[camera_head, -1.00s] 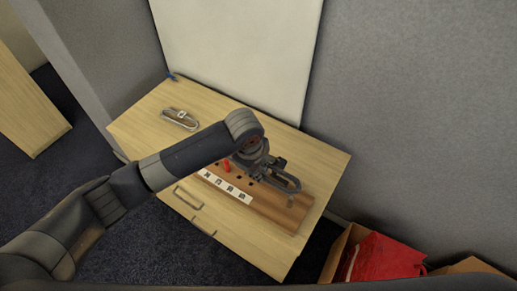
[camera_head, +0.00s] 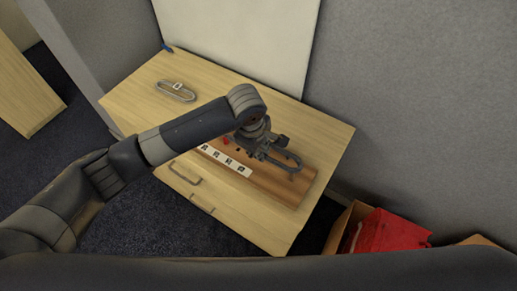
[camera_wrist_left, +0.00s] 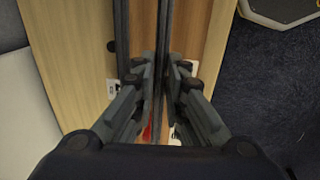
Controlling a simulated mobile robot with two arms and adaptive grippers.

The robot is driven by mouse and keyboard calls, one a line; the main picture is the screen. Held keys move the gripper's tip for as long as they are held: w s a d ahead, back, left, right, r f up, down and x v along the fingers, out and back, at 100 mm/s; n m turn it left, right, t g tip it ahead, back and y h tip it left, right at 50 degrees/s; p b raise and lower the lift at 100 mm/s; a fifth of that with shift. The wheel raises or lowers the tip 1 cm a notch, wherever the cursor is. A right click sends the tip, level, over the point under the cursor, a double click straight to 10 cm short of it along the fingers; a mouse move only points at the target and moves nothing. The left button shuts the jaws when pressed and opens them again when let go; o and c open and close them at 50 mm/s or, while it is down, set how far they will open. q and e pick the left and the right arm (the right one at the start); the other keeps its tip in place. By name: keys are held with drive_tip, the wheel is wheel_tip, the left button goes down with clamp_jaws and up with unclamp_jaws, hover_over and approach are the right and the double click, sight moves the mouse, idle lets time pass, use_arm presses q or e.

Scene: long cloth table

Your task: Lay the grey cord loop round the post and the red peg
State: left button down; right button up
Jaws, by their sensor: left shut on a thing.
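My left gripper (camera_head: 262,152) is over the brown wooden board, shut on the dark grey cord loop (camera_head: 295,157). The loop sticks out to the right from the jaws, over the board's right part. In the left wrist view, its dark strands (camera_wrist_left: 164,30) run upward from between the closed fingers (camera_wrist_left: 163,75). The red peg (camera_head: 226,141) stands left of the gripper, partly hidden; red also shows in the wrist view (camera_wrist_left: 147,133). The post is hard to make out near the loop's far end; I cannot tell whether the loop is round it. My right gripper is not in view.
The brown board (camera_head: 285,190) with white labels (camera_head: 226,161) lies on the wooden table (camera_head: 140,115). A light grey tagged loop (camera_head: 175,91) lies at the table's back left. A white panel stands behind. An open box with a red thing (camera_head: 390,232) is right of the table.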

use_arm(q)
drive_tip(key=shift+f, duration=0.15)
idle(0.3)
drive_tip(key=shift+f+p, duration=0.25)
drive_tip(key=shift+p, duration=0.25)
drive_tip(key=shift+f, duration=0.2)
drive_tip(key=shift+f+b, duration=0.45)
drive_tip(key=shift+f, duration=0.65)
drive_tip(key=shift+f, duration=0.35)
drive_tip(key=shift+f, duration=1.1)
drive_tip(key=shift+f, duration=0.35)
drive_tip(key=shift+f, duration=0.4)
